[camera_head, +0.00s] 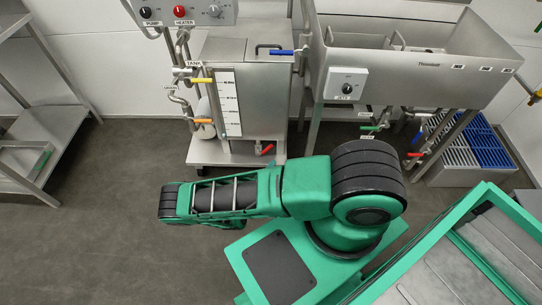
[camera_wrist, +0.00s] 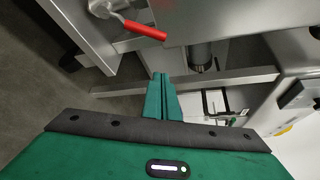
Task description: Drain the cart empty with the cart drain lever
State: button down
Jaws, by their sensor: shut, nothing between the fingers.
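The steel tank cart (camera_head: 255,95) stands against the wall, left of the sink, with a level gauge on its front. A red-handled lever (camera_head: 267,150) sits low on the cart's front right. A red-handled lever on a metal valve (camera_wrist: 145,31) also shows at the top of the wrist view. My gripper (camera_wrist: 160,76) is shut and empty. Its green fingertips point up the wrist picture, below the red handle and apart from it. In the head view my arm reaches left over the floor in front of the cart, and the gripper cannot be made out.
A yellow lever (camera_head: 201,80), an orange lever (camera_head: 203,121) and a blue lever (camera_head: 281,52) are on or near the cart. A steel sink (camera_head: 400,75) with green and red valves below stands right. A steel shelf (camera_head: 45,120) is left. The floor (camera_head: 95,245) at left is clear.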

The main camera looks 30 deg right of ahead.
jog(key=w+d, duration=0.6)
jog(key=w, duration=0.1)
jog(key=shift+f, duration=0.15)
dwell(0.7)
dwell(0.3)
